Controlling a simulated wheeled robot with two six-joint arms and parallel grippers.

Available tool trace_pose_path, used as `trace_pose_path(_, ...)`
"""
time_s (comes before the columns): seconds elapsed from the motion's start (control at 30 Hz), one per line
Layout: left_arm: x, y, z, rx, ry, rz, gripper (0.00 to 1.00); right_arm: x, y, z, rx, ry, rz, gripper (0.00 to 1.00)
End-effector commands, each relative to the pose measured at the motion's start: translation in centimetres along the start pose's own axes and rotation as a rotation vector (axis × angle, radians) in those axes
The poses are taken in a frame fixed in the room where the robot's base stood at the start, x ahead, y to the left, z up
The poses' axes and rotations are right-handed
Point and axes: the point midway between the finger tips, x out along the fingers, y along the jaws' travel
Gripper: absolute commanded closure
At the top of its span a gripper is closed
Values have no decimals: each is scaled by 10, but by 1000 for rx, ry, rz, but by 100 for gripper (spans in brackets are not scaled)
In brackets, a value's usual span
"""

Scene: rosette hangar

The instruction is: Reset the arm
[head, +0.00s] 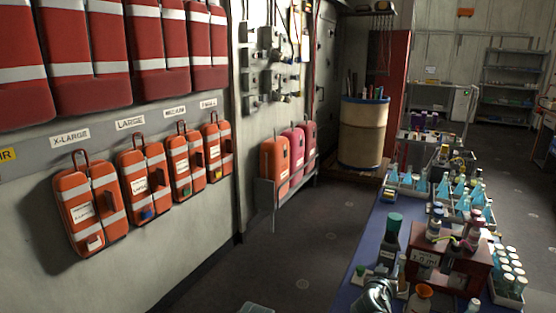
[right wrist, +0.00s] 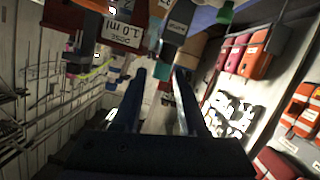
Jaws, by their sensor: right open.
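My right gripper (head: 378,294) shows at the bottom edge of the head view, by the front of the blue-topped table (head: 346,291). Only a grey metallic part of it is in frame there. In the right wrist view its two dark fingers (right wrist: 158,88) stand apart with a clear gap between them, and I see nothing held. Bottles and a labelled box show beyond the fingertips in that view. My left gripper is in neither view.
A dark bottle with a green cap (head: 391,240) and a reddish-brown box (head: 451,268) stand close to my right gripper. Bottles and racks crowd the table. Orange packs (head: 92,212) hang on the left wall. The dark floor (head: 300,262) between is mostly clear.

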Motion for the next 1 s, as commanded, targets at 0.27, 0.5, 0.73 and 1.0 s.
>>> trace_pose_path(0.27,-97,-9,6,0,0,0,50,-140,-87,46,-292,-670,-205,58)
trace_pose_path(0.5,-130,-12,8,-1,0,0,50,-256,-123,73,-562,-1013,-496,58)
trace_pose_path(0.73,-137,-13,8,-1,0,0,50,-297,-129,80,-661,-1113,-613,58)
trace_pose_path(1.0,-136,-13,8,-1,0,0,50,-297,-129,81,-664,-1117,-616,58)
